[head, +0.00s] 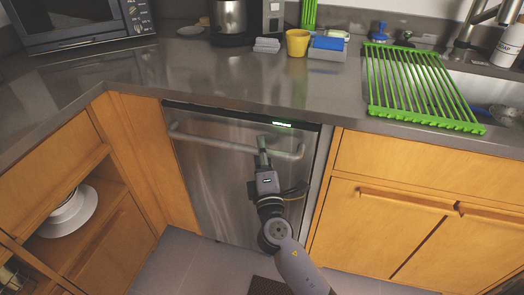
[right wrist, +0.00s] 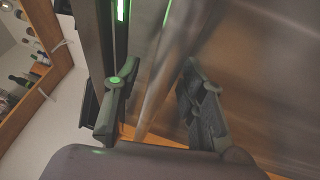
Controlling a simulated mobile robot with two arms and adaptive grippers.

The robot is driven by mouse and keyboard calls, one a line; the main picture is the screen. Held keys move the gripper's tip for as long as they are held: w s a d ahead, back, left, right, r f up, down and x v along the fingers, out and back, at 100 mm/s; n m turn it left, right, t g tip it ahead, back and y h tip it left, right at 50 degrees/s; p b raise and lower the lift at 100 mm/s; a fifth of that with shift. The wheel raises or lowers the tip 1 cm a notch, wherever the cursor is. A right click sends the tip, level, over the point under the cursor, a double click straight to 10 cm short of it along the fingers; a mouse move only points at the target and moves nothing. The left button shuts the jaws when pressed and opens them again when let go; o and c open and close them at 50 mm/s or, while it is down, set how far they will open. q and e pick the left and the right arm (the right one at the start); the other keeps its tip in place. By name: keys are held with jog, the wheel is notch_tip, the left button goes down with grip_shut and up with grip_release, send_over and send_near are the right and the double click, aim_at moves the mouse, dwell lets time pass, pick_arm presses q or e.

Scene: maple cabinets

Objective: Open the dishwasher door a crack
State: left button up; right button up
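The dishwasher door (head: 215,180) is brushed steel, set between wooden cabinets below the counter. It looks shut, with a dark strip and a green display (head: 282,124) along its top. A horizontal bar handle (head: 215,142) crosses the upper door. My right gripper (head: 262,148) is at the right part of this handle. In the right wrist view, the handle bar (right wrist: 163,75) runs between the two spread fingers of my right gripper (right wrist: 160,95), with gaps visible beside it. My left gripper is in neither view.
The counter (head: 200,75) overhangs the door. A green drying rack (head: 420,85), a yellow cup (head: 297,42) and a microwave (head: 75,20) stand on it. An open shelf with white dishes (head: 68,215) is at left.

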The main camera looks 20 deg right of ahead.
jog(key=shift+c, duration=0.6)
grip_shut()
